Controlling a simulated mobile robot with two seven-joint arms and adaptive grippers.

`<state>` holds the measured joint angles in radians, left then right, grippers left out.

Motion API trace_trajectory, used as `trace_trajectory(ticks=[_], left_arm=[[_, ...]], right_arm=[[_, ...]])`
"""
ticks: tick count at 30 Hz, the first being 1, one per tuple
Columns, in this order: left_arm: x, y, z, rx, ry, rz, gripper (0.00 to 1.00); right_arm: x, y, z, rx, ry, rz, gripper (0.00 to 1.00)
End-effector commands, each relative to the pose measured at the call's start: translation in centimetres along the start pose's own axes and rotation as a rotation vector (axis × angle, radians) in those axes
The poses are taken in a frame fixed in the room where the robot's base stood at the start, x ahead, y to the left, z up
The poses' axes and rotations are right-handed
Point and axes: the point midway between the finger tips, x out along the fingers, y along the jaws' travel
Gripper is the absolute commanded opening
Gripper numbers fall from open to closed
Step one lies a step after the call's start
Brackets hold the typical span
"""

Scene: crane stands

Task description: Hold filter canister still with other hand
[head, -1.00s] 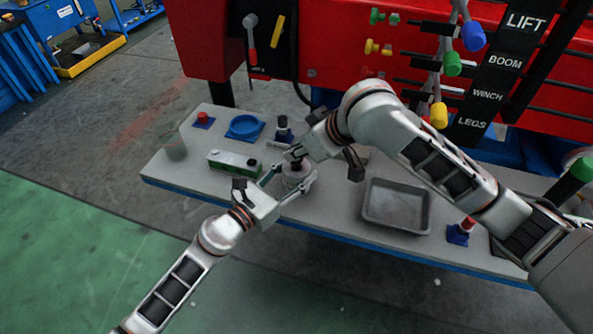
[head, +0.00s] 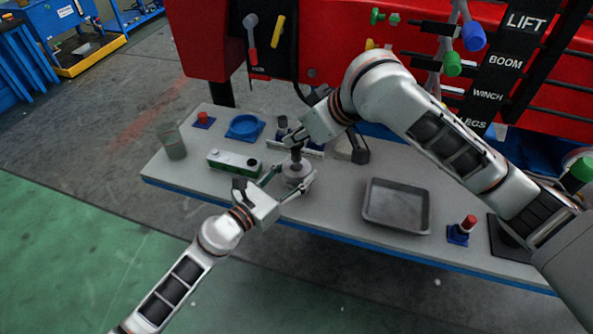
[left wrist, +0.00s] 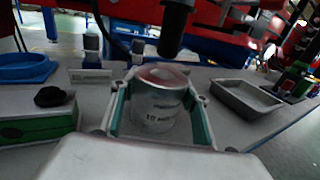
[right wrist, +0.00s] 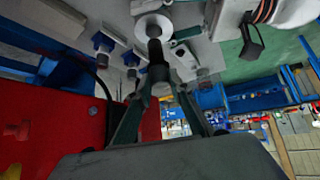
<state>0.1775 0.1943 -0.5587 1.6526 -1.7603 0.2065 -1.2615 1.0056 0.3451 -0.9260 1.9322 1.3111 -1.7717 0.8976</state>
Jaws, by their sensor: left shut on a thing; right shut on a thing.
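The filter canister (head: 295,174), a grey-white cylinder with printing, stands upright on the bench. It also shows in the left wrist view (left wrist: 157,115). My left gripper (head: 288,182) is shut on it, with a green-padded finger on each side. My right gripper (head: 297,146) is above the canister, shut on a dark cylindrical piece (left wrist: 174,28) that points down at the canister. In the left wrist view the piece's lower end appears apart from the canister top. The right wrist view shows the dark piece (right wrist: 156,60) between the fingertips.
A blue dish (head: 245,125) lies behind. A grey tray (head: 396,206) and a red-topped piece (head: 461,231) are to the right. The red machine (head: 330,40) rises behind the bench.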

Motion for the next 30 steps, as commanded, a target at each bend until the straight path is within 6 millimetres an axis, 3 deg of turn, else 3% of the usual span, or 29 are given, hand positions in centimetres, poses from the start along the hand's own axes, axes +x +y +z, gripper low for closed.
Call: trace_trajectory(ticks=[14, 15, 17, 30], left_arm=[[0.00, 0.06, 0.02, 0.001, 0.000, 0.001, 0.11], [0.00, 0.06, 0.02, 0.001, 0.000, 0.001, 0.48], [0.00, 0.05, 0.02, 0.001, 0.000, 0.001, 0.63], [-0.53, 0.03, -0.03, 0.001, 0.000, 0.000, 0.65]], right_arm=[[-0.72, 0.04, -0.57, 0.000, 0.000, 0.000, 0.00], [-0.72, 0.05, -0.57, 0.000, 0.000, 0.000, 0.00], [-0.72, 0.05, -0.57, 0.000, 0.000, 0.000, 0.00], [-0.71, 0.05, -0.57, 0.000, 0.000, 0.001, 0.00]])
